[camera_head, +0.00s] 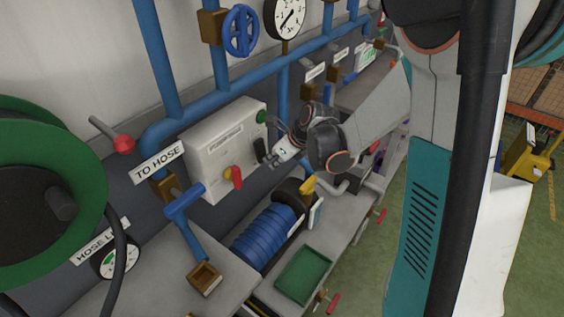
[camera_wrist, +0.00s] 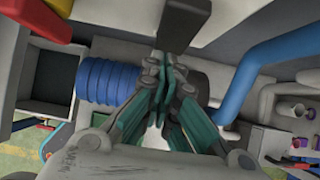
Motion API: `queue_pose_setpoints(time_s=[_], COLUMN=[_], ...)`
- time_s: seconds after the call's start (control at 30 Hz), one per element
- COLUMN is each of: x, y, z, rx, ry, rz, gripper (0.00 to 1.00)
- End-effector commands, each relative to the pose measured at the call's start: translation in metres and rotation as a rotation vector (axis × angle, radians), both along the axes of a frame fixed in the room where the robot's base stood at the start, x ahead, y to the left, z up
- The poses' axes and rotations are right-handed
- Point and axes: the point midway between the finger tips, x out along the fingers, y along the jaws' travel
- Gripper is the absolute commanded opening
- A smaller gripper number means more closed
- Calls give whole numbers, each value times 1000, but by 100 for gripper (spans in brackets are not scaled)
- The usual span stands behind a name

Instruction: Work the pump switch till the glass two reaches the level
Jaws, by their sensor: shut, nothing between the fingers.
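A pale control box (camera_head: 222,150) hangs on the wall with a black switch handle (camera_head: 261,150), a green button (camera_head: 262,116) and a red-and-yellow rotary handle (camera_head: 235,176). I cannot tell from its labels which is the pump switch. My gripper (camera_head: 274,157) is beside the black handle. In the wrist view my gripper (camera_wrist: 163,68) is shut and empty, its tips just below the black handle (camera_wrist: 182,22); I cannot tell whether they touch. The red handle (camera_wrist: 45,20) is at top left there. I cannot make out glass two or its level in either view.
A blue ribbed motor (camera_head: 264,236) sits below the box, also in the wrist view (camera_wrist: 106,81). A green tray (camera_head: 303,274) is on the bench. Blue pipes (camera_head: 245,76) run along the wall. A green hose reel (camera_head: 88,172) is at left.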

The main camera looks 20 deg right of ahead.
Motion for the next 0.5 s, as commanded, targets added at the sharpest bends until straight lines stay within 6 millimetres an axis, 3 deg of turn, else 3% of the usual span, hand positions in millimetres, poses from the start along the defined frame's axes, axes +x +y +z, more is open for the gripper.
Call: queue_pose_setpoints(time_s=[0.5], x=[5], y=[4], z=[-2], rx=[4], ry=[-6], rz=[0], gripper=[0])
